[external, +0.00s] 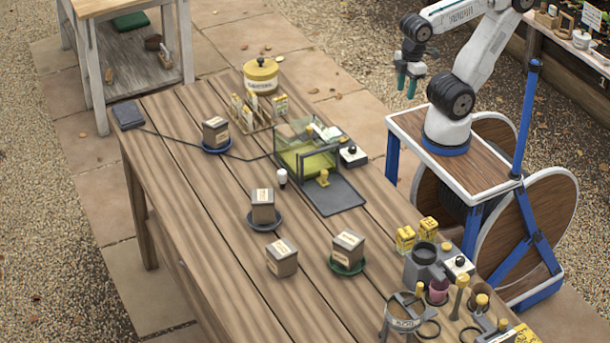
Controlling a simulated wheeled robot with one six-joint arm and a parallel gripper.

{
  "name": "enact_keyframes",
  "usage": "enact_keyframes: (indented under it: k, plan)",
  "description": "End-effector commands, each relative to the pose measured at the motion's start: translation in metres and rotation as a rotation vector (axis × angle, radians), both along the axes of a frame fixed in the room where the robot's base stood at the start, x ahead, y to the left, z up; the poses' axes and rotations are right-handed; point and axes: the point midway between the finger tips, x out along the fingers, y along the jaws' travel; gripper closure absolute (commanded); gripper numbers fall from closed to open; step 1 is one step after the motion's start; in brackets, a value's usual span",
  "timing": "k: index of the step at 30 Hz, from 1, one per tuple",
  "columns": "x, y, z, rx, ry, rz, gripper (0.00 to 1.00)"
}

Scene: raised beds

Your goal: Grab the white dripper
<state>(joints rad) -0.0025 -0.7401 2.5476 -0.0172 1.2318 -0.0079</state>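A small white piece, which looks like the white dripper (282,177), stands on the wooden table just left of the glass-walled box (306,160). It is too small to make out its shape well. My gripper (406,86) hangs from the arm at the upper right, beyond the table's right edge and well away from the white piece. Its two teal fingers point down with a gap between them, and nothing shows between them.
A yellow canister (261,76) stands at the back. Tools crowd the front right.

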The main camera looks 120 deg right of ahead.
Motion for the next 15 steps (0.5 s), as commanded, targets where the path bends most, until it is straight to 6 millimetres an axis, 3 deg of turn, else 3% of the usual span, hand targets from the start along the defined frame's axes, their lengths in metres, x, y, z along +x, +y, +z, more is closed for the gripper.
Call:
enact_keyframes:
  k: [5,15]
  plan:
    - [0.032,-0.011,0.005,-0.092,0.092,0.102,0.61]
    - [0.138,-0.032,-0.005,-0.347,0.347,0.414,0.61]
